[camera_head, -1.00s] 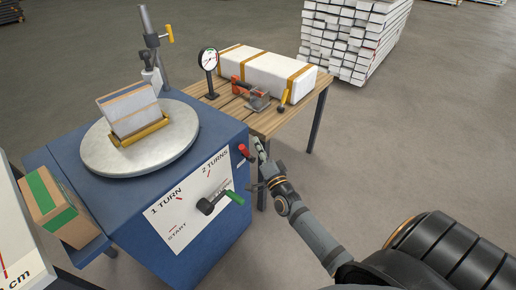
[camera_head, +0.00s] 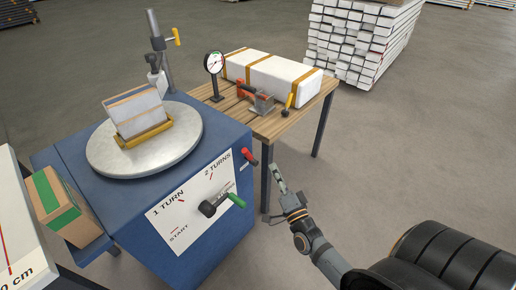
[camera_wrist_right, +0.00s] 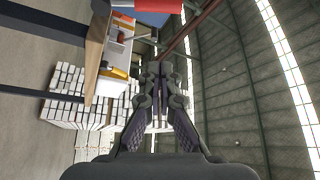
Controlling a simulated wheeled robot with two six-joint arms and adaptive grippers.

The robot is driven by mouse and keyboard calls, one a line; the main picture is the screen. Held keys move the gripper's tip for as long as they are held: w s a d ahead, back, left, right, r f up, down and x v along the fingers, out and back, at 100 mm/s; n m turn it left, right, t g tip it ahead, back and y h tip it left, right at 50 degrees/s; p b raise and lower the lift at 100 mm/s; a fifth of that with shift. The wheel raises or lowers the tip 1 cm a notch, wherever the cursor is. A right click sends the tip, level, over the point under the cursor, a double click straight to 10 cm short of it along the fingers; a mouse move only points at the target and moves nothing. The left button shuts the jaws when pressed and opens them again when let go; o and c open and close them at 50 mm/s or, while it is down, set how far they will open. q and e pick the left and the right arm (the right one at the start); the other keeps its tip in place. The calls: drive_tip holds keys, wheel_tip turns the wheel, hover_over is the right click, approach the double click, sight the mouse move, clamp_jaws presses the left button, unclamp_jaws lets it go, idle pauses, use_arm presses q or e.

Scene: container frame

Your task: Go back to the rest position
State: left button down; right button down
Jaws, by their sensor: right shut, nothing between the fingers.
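My right gripper (camera_head: 279,177) is shut and empty. In the head view it is held in the air to the right of the blue machine's front panel, clear of the crank (camera_head: 222,204) with its green handle and of the red handle (camera_head: 249,156). In the right wrist view the shut fingers (camera_wrist_right: 160,72) point up the picture with nothing between them. My left gripper is not in view.
The blue machine (camera_head: 75,150) carries a round turntable (camera_head: 100,158) with a wrapped box (camera_head: 134,110) in a yellow holder. A wooden table (camera_head: 290,122) bears a white strapped package (camera_head: 285,78), a dial gauge and a red clamp. Open floor (camera_head: 430,150) lies right.

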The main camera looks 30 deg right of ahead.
drive_tip(key=shift+f, duration=0.1)
